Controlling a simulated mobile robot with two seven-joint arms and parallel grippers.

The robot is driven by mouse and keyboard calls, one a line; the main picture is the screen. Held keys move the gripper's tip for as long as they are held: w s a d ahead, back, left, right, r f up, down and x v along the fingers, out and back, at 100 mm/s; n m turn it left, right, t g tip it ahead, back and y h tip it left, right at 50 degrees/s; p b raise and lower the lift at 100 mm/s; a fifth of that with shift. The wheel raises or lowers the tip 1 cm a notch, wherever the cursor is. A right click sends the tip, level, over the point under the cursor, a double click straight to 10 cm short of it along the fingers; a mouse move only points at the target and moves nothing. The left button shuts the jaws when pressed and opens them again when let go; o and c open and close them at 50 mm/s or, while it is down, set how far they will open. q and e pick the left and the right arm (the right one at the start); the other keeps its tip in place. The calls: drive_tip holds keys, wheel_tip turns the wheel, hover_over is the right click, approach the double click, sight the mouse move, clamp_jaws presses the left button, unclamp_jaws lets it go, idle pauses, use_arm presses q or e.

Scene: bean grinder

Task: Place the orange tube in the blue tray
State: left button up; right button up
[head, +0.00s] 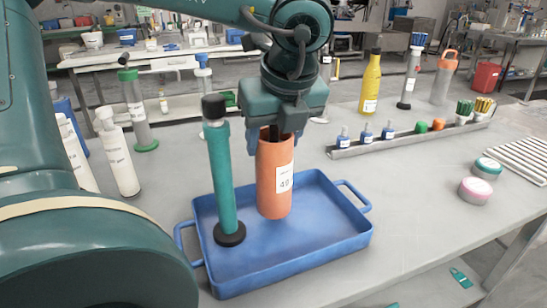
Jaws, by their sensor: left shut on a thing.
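The orange tube (273,185) is upright, with a white label marked 40 facing the camera. My left gripper (283,135) is above it, shut on its top end, and its fingers are partly hidden by the tube. The blue tray (300,266) lies on the grey table below, with a handle at each end. The tube's lower end shows against the inside of the tray; I cannot tell whether it touches the tray floor. A green tube with a black cap and black base (222,175) stands in the left part of the tray. My right gripper is not in view.
White bottles (118,155) stand left of the tray. A grey rack (400,139) with small bottles and coloured items lies behind right. A yellow bottle (371,84) stands behind it. Pink (475,191) and green-lidded jars sit at right.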

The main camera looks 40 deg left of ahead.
sight(274, 157)
use_arm(q)
wheel_tip(274, 157, down, 3)
drive_tip(key=shift+f, duration=0.2)
drive_tip(key=shift+f+b, duration=0.15)
drive_tip(key=shift+b, duration=0.3)
drive_tip(key=o, duration=1.3)
drive_tip(key=shift+o, duration=0.2)
